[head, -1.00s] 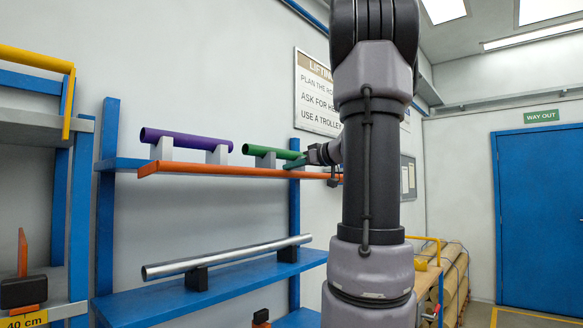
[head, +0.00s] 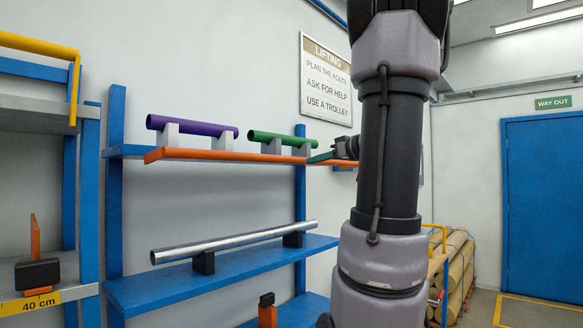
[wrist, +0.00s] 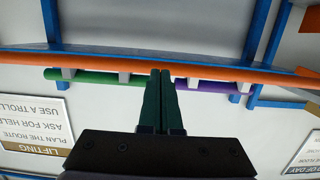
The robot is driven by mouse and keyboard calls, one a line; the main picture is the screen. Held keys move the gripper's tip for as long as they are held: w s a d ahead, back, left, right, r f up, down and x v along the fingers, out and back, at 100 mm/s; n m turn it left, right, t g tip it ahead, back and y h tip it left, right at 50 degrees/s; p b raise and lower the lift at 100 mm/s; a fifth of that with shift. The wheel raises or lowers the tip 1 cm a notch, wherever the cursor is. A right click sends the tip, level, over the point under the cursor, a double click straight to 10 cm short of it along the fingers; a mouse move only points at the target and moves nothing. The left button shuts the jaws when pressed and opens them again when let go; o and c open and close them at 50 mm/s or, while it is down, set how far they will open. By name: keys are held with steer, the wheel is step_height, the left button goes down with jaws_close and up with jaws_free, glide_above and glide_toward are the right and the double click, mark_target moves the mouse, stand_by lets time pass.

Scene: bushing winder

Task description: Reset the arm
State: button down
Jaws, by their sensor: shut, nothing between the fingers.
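My gripper (head: 311,159) is in front of the upper shelf's right end in the head view, partly hidden by my arm. In the wrist view my gripper (wrist: 160,76) has its two dark green fingers together, with nothing between them. That view looks upside down. The fingertips appear over the orange shelf edge (wrist: 100,63), between a green tube (wrist: 95,77) and a purple tube (wrist: 215,87). I cannot tell whether they touch the edge. In the head view the purple tube (head: 190,126) and green tube (head: 272,138) rest on grey supports.
A steel bar (head: 235,242) lies on black blocks on the lower blue shelf (head: 150,290). A grey and blue rack (head: 45,108) with a yellow rail stands at left. Open floor lies before the blue door (head: 545,205).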

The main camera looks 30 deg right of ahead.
steer(key=s+a+f+m+g+y, duration=0.1)
steer(key=s+a+f+g, duration=0.15)
steer(key=a, duration=0.45)
steer(key=s+a+f+m+g+y, duration=0.1)
steer(key=s+a+f+g, duration=0.15)
steer(key=a, duration=0.45)
steer(key=s+a+f+m+g+h, duration=0.2)
steer(key=s+a+f+m+h, duration=0.3)
steer(key=s+a+f, duration=0.4)
steer(key=s+m, duration=0.1)
steer(key=s, duration=0.2)
steer(key=shift+f+g, duration=0.4)
